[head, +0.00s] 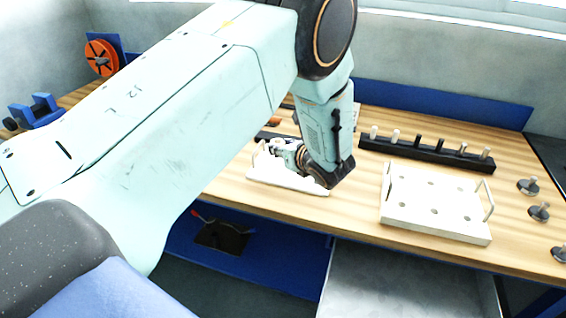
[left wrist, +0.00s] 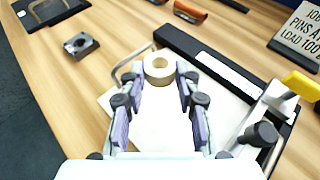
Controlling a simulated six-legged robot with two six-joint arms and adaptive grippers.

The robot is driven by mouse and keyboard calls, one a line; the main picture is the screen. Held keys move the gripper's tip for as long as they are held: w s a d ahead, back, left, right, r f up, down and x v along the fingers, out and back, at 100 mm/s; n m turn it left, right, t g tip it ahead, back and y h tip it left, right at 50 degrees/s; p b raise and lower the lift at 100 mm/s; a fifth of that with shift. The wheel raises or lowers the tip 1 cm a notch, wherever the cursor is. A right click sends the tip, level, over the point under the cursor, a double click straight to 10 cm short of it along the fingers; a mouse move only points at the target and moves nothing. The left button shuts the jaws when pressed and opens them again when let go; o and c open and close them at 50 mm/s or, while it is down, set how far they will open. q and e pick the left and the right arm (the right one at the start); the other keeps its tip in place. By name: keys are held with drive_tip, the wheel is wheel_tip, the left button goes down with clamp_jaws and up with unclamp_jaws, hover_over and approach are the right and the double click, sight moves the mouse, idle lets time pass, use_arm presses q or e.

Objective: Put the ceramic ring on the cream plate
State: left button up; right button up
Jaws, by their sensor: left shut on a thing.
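The ceramic ring (left wrist: 158,68) is a cream, thick-walled ring with an open hole. In the left wrist view it sits between the tips of my left gripper (left wrist: 159,85), which is shut on it. A cream plate (left wrist: 150,122) with a wire handle lies below the fingers. In the head view my left gripper (head: 284,152) is low over this plate (head: 285,182), and the ring cannot be made out there. I cannot tell the gap between ring and plate. A second cream plate (head: 408,212), with holes and two handles, lies further right. My right gripper is not in view.
A black rack with upright pins (head: 425,150) stands behind the plates. Several dark knobs (head: 539,211) stand at the right. A grey metal block (left wrist: 81,45), an orange object (left wrist: 190,11) and a sign (left wrist: 300,35) show in the left wrist view. Bare wood lies between the plates.

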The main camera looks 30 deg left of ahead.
use_arm(q)
drive_tip(key=shift+a+f, duration=0.1)
drive_tip(key=shift+f, duration=0.4)
drive_tip(key=d+f, duration=0.2)
drive_tip(key=shift+w+d+f, duration=0.2)
drive_tip(key=shift+w+f, duration=0.1)
drive_tip(key=shift+a+f, duration=0.1)
drive_tip(key=shift+f, duration=0.25)
drive_tip(key=shift+s+a+f, duration=0.1)
drive_tip(key=shift+a+f, duration=0.05)
drive_tip(key=shift+a, duration=0.3)
drive_tip(key=shift+s+a+f, duration=0.1)
drive_tip(key=shift+a+f, duration=0.05)
drive_tip(key=shift+a, duration=0.3)
drive_tip(key=shift+w+d+b, duration=0.1)
drive_tip(key=shift+d+b, duration=0.25)
drive_tip(key=shift+d, duration=0.45)
drive_tip(key=o, duration=0.6)
drive_tip(key=shift+f, duration=0.1)
drive_tip(key=o, duration=0.4)
drive_tip(key=shift+a+f, duration=0.1)
drive_tip(key=shift+a, duration=0.5)
drive_tip(key=shift+o, duration=0.2)
drive_tip(key=shift+d, duration=0.4)
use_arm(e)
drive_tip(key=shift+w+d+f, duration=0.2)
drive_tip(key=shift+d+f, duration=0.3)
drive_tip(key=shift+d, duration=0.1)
